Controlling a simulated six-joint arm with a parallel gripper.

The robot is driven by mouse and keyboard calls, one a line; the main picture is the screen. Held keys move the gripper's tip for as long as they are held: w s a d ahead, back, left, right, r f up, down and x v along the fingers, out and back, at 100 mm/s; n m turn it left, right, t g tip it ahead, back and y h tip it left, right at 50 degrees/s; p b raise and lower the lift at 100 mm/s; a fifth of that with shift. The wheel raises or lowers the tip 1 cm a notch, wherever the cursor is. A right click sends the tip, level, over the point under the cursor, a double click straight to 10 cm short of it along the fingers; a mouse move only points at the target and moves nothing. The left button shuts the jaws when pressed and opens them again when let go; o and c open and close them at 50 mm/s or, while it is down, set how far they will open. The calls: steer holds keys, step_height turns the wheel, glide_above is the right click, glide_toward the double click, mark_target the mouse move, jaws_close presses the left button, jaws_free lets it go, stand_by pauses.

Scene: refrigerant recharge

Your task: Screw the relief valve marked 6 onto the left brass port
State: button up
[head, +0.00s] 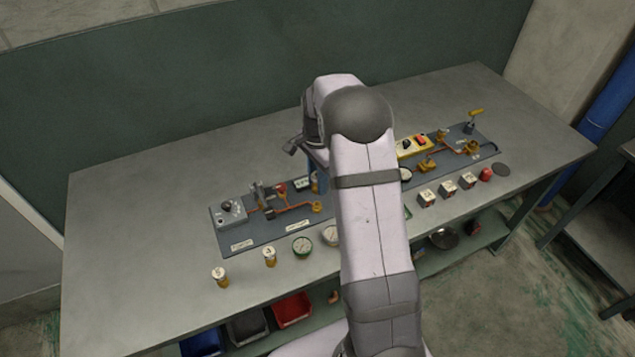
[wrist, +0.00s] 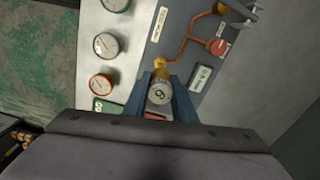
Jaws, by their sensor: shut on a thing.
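My gripper (wrist: 161,100) is shut on a relief valve (wrist: 159,92) with a pale round cap. The cap's dark digit looks like a 6, though its turned angle makes it hard to read. In the wrist view the left brass port (wrist: 160,62), at the end of a copper pipe, shows just past the held valve. I cannot tell whether valve and port touch. In the head view the port (head: 317,207) sits on the left panel, just left of my arm. My arm hides most of the gripper there. Two other capped valves (head: 220,276) (head: 269,257) stand upright at the table front.
The grey left panel (head: 270,232) carries a switch box (head: 229,211) and a red knob (head: 281,188). Gauges (head: 302,245) lie in front of it. A second panel (head: 480,143) and several small boxes (head: 448,188) stand right of my arm. The table's left is clear.

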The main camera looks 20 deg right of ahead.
mark_target(317, 202)
steer(key=shift+f, duration=0.1)
steer(key=shift+f+b, duration=1.45)
steer(key=shift+f, duration=0.6)
steer(key=shift+f+b, duration=0.3)
steer(key=shift+f, duration=0.7)
stand_by(0.4)
steer(key=shift+r, duration=0.1)
